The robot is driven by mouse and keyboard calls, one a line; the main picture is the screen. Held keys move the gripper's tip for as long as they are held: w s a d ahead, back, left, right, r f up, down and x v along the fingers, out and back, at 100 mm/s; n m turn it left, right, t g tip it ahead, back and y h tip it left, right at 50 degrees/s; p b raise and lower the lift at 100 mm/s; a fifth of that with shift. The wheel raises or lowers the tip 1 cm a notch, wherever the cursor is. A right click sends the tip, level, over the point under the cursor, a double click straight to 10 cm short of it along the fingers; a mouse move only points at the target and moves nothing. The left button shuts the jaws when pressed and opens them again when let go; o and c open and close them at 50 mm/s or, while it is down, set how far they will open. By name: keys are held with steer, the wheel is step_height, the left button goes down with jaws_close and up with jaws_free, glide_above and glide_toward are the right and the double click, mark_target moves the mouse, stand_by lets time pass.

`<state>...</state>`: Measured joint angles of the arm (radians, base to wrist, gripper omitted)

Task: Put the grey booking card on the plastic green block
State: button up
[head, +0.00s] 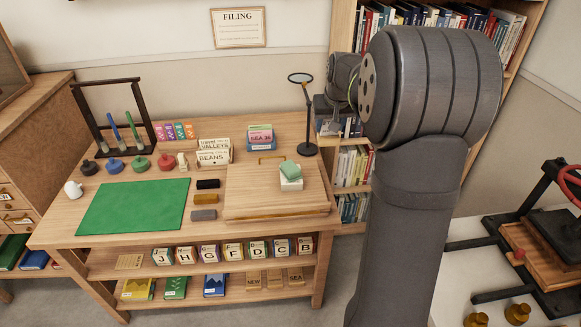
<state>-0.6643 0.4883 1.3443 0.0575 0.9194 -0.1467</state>
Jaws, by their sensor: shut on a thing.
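The green block (289,168) sits on top of a white block (291,183), on a low wooden board (245,198) at the right of the table. My gripper (327,128) is small and dark in front of the bookcase, to the right of and behind the board. It is apart from the green block in the picture. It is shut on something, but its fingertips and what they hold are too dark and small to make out. I cannot pick out the grey booking card anywhere in this view.
A magnifier on a stand (307,148) rises between the board and my gripper. A card box (260,140) stands behind the board. Black, yellow and grey bars (203,215) lie left of it. The green mat (135,207) is clear.

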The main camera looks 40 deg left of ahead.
mark_target(327, 133)
steer(key=f, duration=0.4)
steer(key=shift+s+a+f, duration=0.15)
steer(key=shift+a+f, duration=0.1)
steer(key=shift+a, duration=0.1)
steer(key=shift+s+a+f, duration=0.45)
steer(key=shift+a+f, duration=1.3)
steer(key=shift+s+a+f, duration=0.5)
steer(key=shift+a+f, duration=1.25)
steer(key=shift+s+a+f, duration=0.45)
steer(key=shift+a+f, duration=1.3)
steer(key=shift+f, duration=0.15)
steer(key=o, duration=1.3)
steer(key=v, duration=1.2)
